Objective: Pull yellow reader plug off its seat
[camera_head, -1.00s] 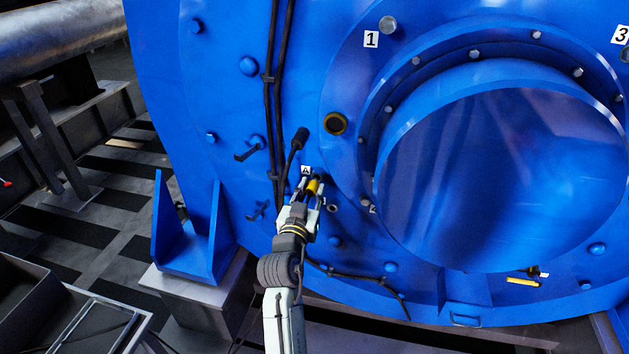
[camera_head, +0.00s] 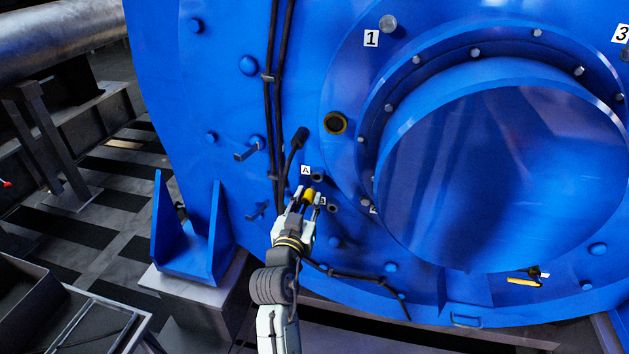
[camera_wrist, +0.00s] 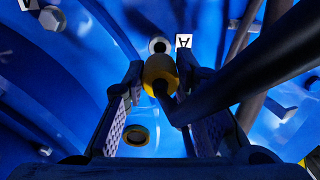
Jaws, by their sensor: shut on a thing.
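The yellow reader plug (camera_head: 308,194) is between the fingers of my gripper (camera_head: 309,203). In the wrist view the plug (camera_wrist: 159,71) shows as a yellow collar with a dark cable end, and the fingers of my gripper (camera_wrist: 163,85) are shut on its sides. The seat beside the A label (camera_head: 305,170) shows as a dark round socket (camera_head: 318,177), apart from the plug and a little above it. In the wrist view the socket (camera_wrist: 159,46) shows pale and round, just past the plug, next to the A label (camera_wrist: 184,41).
A second socket (camera_head: 332,208) sits lower right. A loose black cable with a thick end (camera_head: 300,138) hangs left of the A label. A yellow-rimmed hole (camera_head: 335,123) is above. Another yellow piece (camera_head: 523,282) is at the lower right of the blue housing (camera_head: 225,110).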

